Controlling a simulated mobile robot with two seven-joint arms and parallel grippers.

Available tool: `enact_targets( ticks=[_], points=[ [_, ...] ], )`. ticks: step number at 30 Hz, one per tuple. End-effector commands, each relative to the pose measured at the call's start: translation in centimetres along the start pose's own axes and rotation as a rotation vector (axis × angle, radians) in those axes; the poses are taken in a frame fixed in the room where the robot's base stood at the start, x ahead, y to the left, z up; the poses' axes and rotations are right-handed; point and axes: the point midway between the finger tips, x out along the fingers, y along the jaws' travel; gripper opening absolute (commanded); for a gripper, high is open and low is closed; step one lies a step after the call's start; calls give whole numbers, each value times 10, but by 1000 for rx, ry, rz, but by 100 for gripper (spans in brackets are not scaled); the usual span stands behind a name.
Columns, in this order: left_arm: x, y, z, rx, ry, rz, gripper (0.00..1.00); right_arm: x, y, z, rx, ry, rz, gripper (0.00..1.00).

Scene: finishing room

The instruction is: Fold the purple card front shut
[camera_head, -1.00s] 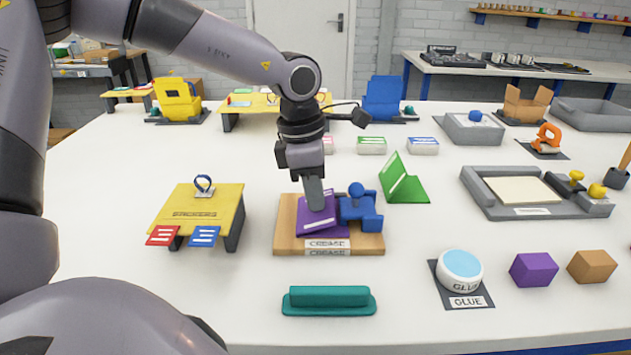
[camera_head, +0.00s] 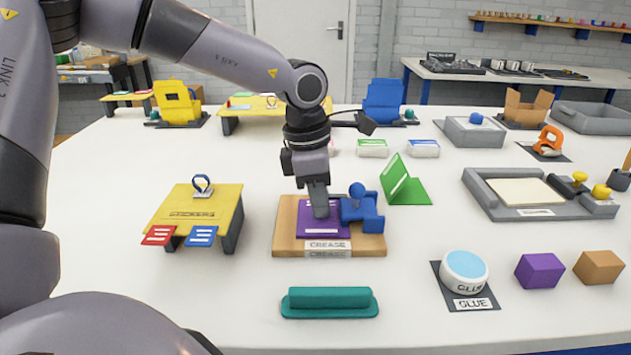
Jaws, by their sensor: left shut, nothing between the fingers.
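The purple card (camera_head: 318,228) lies flat on the wooden crease board (camera_head: 287,235), with its front down and a white line on it. My left gripper (camera_head: 320,211) is shut and empty, pointing straight down. Its fingertips are over the card's upper middle, at or very near its surface; contact cannot be told exactly. The blue clamp-like block (camera_head: 361,212) stands on the board at the card's right side. The gripper hides part of the card's back area. My right gripper is not in view.
A green folded card (camera_head: 402,182) stands half open behind the board on the right. The yellow sticker stand (camera_head: 190,215) is to the left. A teal bar (camera_head: 329,302) lies in front, and the glue pot (camera_head: 464,271) is at front right.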

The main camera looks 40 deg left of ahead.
Motion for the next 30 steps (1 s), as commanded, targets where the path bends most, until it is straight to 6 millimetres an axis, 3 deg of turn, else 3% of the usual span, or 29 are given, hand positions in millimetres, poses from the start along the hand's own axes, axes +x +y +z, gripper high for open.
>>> enact_targets(
  ticks=[11,30],
  points=[
    [-4,-1,0,0,1,-3,0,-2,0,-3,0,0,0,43],
    [-56,0,9,0,0,-1,0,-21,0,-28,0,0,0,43]
  ],
)
